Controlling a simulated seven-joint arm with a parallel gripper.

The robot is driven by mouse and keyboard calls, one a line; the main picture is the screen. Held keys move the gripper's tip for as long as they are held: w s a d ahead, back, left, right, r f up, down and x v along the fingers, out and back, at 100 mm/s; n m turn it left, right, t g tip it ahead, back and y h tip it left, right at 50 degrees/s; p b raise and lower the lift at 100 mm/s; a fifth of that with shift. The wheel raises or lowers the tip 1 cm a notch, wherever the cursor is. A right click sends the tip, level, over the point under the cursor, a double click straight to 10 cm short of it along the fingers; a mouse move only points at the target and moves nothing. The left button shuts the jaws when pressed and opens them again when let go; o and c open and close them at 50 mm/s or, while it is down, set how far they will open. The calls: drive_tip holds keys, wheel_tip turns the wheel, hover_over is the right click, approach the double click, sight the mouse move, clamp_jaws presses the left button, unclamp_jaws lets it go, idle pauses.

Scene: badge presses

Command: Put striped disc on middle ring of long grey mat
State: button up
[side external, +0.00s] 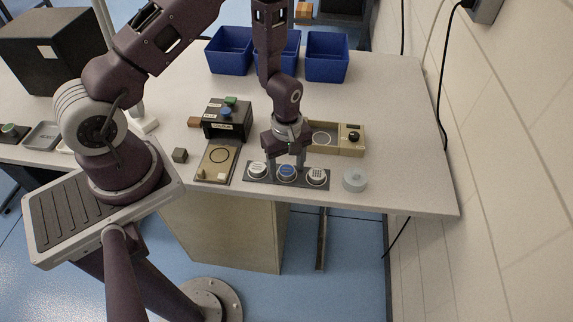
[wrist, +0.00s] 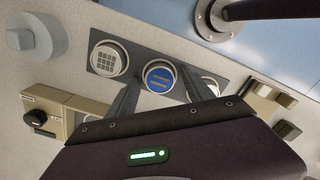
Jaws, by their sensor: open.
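The long grey mat (side external: 238,179) lies near the table's front edge, with three round discs in a row on it. A white disc with a dark grid (side external: 317,176) is at the right place. Another white disc with dark marks (side external: 257,169) is at the left place, partly hidden by a finger in the wrist view. My gripper (side external: 289,167) is open, its fingers on either side of the blue disc. Contact cannot be told.
A pale grey cylinder (side external: 355,179) stands right of the mat. A tan tray with a black knob (side external: 351,140) is behind it. A black press (side external: 227,119) and a tan board with a ring (side external: 216,163) are left. Blue bins (side external: 327,57) stand at the back.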

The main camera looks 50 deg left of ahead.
drive_tip(key=shift+r, duration=0.15)
wheel_tip(320, 180, up, 12)
wheel_tip(320, 180, up, 7)
drive_tip(key=m+t, duration=0.1)
drive_tip(key=m, duration=0.2)
hover_over(287, 170)
drive_tip(key=s+d+r+m+t, duration=0.2)
drive_tip(key=s+r+m, duration=0.3)
drive_tip(key=r, duration=0.5)
drive_tip(key=s+r+m+t, duration=0.2)
drive_tip(key=s+r+m, duration=0.5)
drive_tip(key=s, duration=0.5)
drive_tip(key=shift+s+a+r+m+t, duration=0.25)
drive_tip(key=shift+s+r+m+t, duration=0.05)
drive_tip(key=shift+s+m, duration=0.1)
